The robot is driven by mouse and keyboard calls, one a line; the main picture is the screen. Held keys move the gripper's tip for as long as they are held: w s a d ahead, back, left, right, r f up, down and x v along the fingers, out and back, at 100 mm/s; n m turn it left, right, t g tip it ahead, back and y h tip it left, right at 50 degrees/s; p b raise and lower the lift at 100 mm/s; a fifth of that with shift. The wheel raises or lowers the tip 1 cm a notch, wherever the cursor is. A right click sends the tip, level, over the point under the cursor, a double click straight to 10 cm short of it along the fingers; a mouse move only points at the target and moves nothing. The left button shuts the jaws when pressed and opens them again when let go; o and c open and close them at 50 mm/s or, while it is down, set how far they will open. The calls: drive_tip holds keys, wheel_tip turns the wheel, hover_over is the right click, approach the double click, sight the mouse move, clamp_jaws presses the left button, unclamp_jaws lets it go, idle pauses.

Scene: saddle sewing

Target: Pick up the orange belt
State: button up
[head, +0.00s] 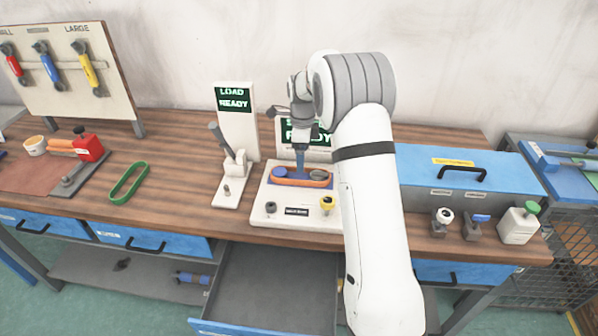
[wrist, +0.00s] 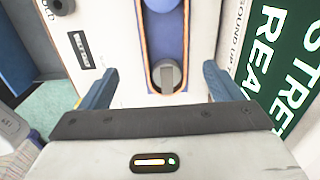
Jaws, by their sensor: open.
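The orange belt (head: 305,183) lies in a long loop on the white machine (head: 268,190) in the middle of the bench. In the wrist view the belt (wrist: 145,50) runs around a blue round part (wrist: 161,4) and a grey knob-like roller (wrist: 167,74). My gripper (head: 300,162) is above the belt in the head view, and my arm covers the machine's right side. In the wrist view my gripper (wrist: 158,80) is open, with one blue finger on each side of the belt's near end. Nothing is held. Whether the fingertips touch the machine cannot be told.
A READY sign (head: 305,138) stands behind the machine, and a lever stand (head: 232,170) with a LOAD READY sign is left of it. A green belt (head: 128,183) lies further left. A blue toolbox (head: 460,178) stands right. An open drawer (head: 270,285) juts out below.

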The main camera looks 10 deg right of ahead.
sight(300, 178)
drive_tip(key=shift+w+a+f+p, duration=0.15)
drive_tip(key=shift+f+p, duration=0.3)
drive_tip(key=shift+f, duration=0.85)
drive_tip(key=shift+w+d+f+p, duration=0.15)
drive_tip(key=shift+f+p, duration=0.25)
drive_tip(key=shift+f, duration=0.95)
drive_tip(key=shift+w+a+f+p, duration=0.15)
drive_tip(key=shift+f+p, duration=0.3)
drive_tip(key=shift+f, duration=0.85)
drive_tip(key=c, duration=1.2)
